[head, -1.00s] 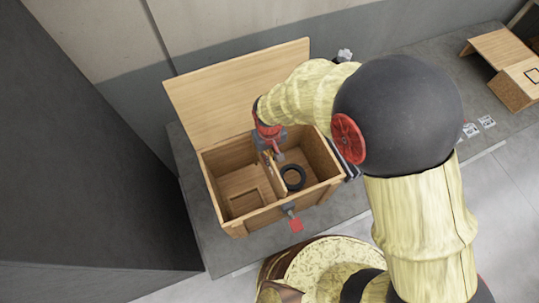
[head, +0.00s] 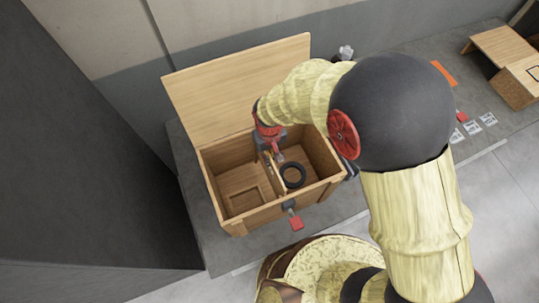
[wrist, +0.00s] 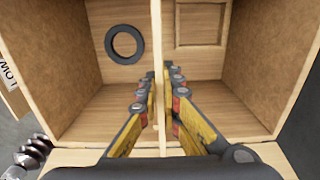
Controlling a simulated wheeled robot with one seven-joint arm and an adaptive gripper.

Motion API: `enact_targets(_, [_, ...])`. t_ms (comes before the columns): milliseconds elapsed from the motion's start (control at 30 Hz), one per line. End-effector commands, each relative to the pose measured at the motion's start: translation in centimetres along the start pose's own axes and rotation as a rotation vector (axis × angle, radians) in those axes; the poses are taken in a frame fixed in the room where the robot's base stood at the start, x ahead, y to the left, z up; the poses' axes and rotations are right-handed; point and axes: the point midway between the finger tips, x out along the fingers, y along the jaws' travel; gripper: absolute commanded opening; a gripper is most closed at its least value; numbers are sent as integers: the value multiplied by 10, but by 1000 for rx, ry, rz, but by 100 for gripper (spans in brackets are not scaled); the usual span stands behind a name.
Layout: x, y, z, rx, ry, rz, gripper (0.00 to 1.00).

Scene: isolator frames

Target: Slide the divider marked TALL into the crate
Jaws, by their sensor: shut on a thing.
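The open wooden crate (head: 322,192) stands on the grey bench, its lid (head: 240,85) raised at the back. My gripper (head: 272,150) reaches down into it. In the wrist view my gripper (wrist: 158,82) is shut on a thin wooden divider (wrist: 156,40), one finger on each side. The divider stands on edge across the crate's middle, between two compartments; its marking does not show. Whether it sits fully down is hidden. A black ring (head: 293,175) lies in the compartment on the right in the head view; it also shows in the wrist view (wrist: 125,44).
A wooden piece marked LOW (wrist: 10,85) is outside the crate at the wrist view's left edge. A latch with a red tab (head: 296,222) hangs on the crate's front. White cards (head: 472,128), an orange item (head: 443,73) and a wooden stand (head: 505,65) are farther right.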

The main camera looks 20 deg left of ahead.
Motion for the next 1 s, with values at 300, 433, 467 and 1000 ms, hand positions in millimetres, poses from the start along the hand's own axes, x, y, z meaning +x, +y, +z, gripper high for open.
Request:
enact_targets(300, [7,0,0,0,1,0,0])
enact_targets(433, [10,0,0,0,1,0,0])
enact_targets(467, [11,0,0,0,1,0,0])
enact_targets(1000, [23,0,-1,0,2,0,0])
